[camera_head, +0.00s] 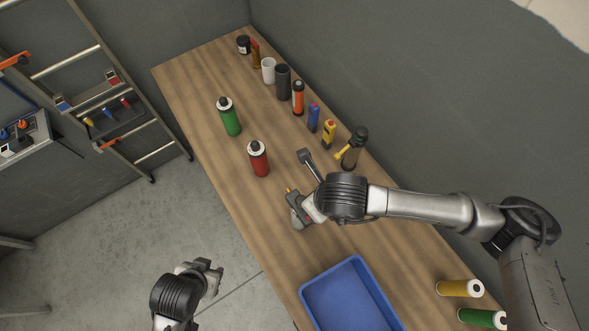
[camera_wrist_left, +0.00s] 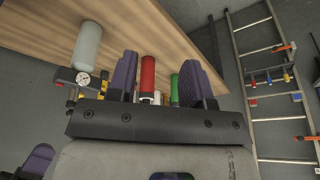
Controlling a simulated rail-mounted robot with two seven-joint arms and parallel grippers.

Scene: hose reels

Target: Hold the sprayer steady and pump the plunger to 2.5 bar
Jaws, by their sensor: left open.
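The sprayer (camera_head: 297,222) stands on the bench, partly hidden under my right wrist. Its grey tank (camera_wrist_left: 87,45) and round white pressure gauge (camera_wrist_left: 83,78) show at the left of the left wrist view; I cannot read the needle. A dark T-shaped end on a rod (camera_head: 305,157) shows beside my right wrist; I cannot tell if it is the plunger handle. My right gripper (camera_head: 308,206) is over the sprayer, and its jaws are not clear. My left gripper (camera_head: 213,271) is open and empty, left of the bench edge and apart from the sprayer.
A red bottle (camera_head: 258,159) and a green bottle (camera_head: 229,117) stand behind the sprayer. Several bottles and a white cup (camera_head: 268,70) line the wall side. A blue tray (camera_head: 311,301) lies in front. A ladder (camera_head: 95,90) leans at the left. The floor between is clear.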

